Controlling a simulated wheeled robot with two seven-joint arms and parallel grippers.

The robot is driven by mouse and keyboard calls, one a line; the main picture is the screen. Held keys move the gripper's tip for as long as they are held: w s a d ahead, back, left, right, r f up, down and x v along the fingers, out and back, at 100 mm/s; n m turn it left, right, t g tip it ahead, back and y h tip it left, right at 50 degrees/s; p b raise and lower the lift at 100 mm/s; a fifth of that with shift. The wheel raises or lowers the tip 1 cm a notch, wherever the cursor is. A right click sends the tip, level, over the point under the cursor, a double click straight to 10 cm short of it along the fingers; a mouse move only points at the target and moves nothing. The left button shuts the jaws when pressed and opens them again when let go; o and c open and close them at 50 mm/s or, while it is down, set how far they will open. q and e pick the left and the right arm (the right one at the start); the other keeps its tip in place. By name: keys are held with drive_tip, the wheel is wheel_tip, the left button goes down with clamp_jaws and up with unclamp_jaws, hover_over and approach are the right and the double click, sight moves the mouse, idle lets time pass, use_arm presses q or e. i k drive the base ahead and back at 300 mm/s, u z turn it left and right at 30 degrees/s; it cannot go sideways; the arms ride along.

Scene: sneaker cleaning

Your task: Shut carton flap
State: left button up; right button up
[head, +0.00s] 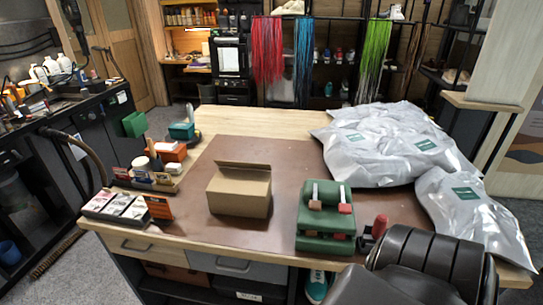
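A small brown cardboard carton (238,196) stands upright on the brown mat in the middle of the workbench. Its top looks mostly covered, and a narrow flap (243,165) sticks up a little along its back edge. The carton's inside and far side are hidden. My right arm shows as dark rounded links at the lower right, and no fingers of its gripper can be seen. My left gripper is out of view. Nothing touches the carton.
Silvery bags (385,145) fill the bench's right side. A green holder (325,217) stands right of the carton, with a red-handled item (379,226) near my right arm. Small boxes (117,207) and bottles line the left side. The mat around the carton is clear.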

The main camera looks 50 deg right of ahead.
sight(256, 166)
drive_tip(key=k, duration=0.25)
drive_tip(key=z, duration=1.75)
drive_tip(key=i, duration=0.1)
drive_tip(key=u, duration=0.2)
